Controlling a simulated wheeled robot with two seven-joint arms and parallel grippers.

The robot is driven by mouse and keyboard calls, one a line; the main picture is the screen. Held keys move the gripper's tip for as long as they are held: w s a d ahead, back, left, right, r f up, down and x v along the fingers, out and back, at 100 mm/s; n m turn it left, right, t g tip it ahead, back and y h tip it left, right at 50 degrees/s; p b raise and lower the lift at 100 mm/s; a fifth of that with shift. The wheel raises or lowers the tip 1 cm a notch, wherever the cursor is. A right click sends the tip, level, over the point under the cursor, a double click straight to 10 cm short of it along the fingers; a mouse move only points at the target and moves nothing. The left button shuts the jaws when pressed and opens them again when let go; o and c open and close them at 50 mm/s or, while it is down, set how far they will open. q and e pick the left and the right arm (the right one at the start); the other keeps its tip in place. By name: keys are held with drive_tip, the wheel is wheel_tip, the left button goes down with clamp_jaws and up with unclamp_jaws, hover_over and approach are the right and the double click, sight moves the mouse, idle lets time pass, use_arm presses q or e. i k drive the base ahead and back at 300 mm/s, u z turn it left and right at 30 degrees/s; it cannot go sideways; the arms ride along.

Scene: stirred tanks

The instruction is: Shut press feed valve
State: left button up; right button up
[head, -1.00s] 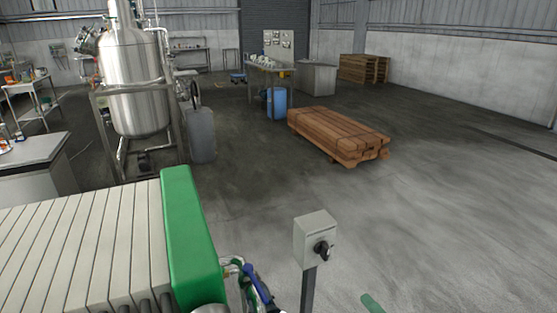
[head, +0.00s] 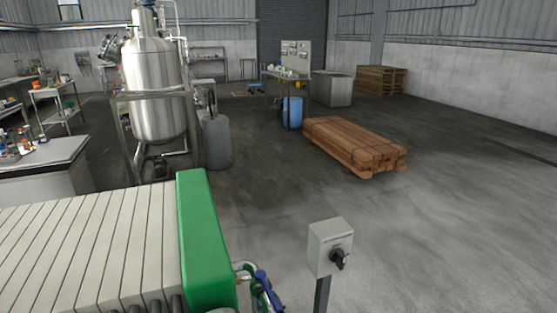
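The filter press (head: 90,250), a row of pale plates with a green end plate (head: 205,240), fills the lower left of the head view. At the right foot of the green plate is a pipe with a blue-handled valve (head: 264,284), partly cut off by the bottom edge. The blue lever slants down to the right. I cannot tell from this whether the valve is open or shut. Neither of my grippers is in view.
A grey switch box (head: 330,247) with a black knob stands on a post right of the valve. A timber stack (head: 352,145) lies beyond. A steel tank (head: 155,92) and a grey drum (head: 216,141) stand behind the press. The floor at right is clear.

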sight(269, 293)
drive_tip(key=u, duration=0.1)
drive_tip(key=k, duration=1)
drive_tip(key=z, duration=1.2)
drive_tip(key=i, duration=0.7)
drive_tip(key=u, duration=0.7)
drive_tip(key=i, duration=0.5)
drive_tip(key=u, duration=0.55)
